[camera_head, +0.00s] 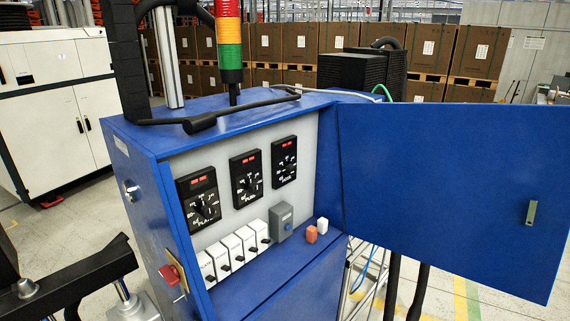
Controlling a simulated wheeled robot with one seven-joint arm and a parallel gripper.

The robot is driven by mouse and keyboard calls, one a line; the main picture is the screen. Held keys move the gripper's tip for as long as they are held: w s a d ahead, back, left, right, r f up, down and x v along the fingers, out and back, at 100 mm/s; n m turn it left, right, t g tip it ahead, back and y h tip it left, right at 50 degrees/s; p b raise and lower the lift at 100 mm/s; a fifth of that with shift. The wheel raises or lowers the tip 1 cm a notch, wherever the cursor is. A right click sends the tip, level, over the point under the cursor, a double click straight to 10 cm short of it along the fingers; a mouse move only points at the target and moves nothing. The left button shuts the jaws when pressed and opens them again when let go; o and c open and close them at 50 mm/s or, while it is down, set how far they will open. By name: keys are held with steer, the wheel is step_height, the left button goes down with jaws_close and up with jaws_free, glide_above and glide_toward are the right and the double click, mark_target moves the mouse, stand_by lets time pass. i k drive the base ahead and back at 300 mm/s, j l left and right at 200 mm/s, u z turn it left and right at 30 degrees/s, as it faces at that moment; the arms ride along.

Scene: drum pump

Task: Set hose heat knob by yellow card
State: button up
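Three black controllers with dials and red displays sit in a row on the light panel inside an open blue cabinet (165,205): a left one (200,199), a middle one (246,174) and a right one (284,161). Each has a round knob with white markings around it. The lettering under the knobs is too small to read, so I cannot tell which is the hose knob, and the pointer directions are unclear. I can make out no yellow card. My gripper is not in view.
The blue door (450,190) stands open at the right. Below the dials are several white switch modules (232,250), a grey box (282,222), and orange (311,234) and white (322,226) blocks. A red switch (172,275) is on the left side.

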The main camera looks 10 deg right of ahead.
mark_target(290, 169)
steer(key=i+l+u, duration=0.2)
steer(key=i+u, duration=0.25)
steer(key=i+l+u, duration=0.25)
steer(key=u, duration=0.25)
